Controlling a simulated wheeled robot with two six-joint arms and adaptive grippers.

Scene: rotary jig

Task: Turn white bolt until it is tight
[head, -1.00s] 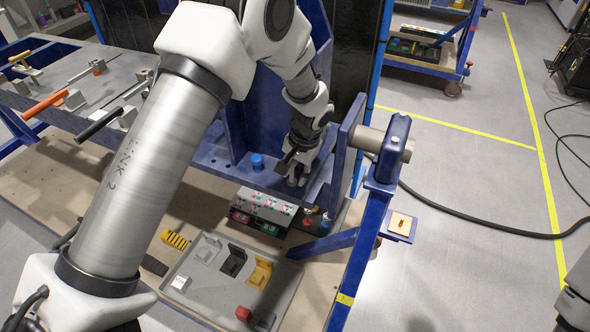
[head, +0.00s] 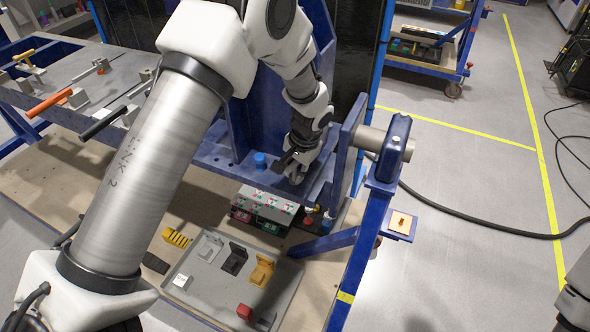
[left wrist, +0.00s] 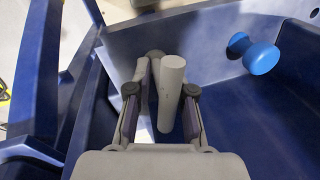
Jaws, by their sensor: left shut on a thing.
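The white bolt (left wrist: 171,92) stands up as a pale cylinder between the two fingers of my left gripper (left wrist: 160,92) in the left wrist view. The gripper is shut on it. In the head view my left gripper (head: 293,172) reaches down to the blue jig beam (head: 215,158), near its right end. The bolt cannot be made out there, and its lower end and seat are hidden. My right gripper is not in view.
A blue bolt (head: 260,162) stands left of the gripper; its round head shows in the left wrist view (left wrist: 262,58). The jig's upright end plate (head: 345,150) is close on the right. A grey tray (head: 210,290) with small parts lies below.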

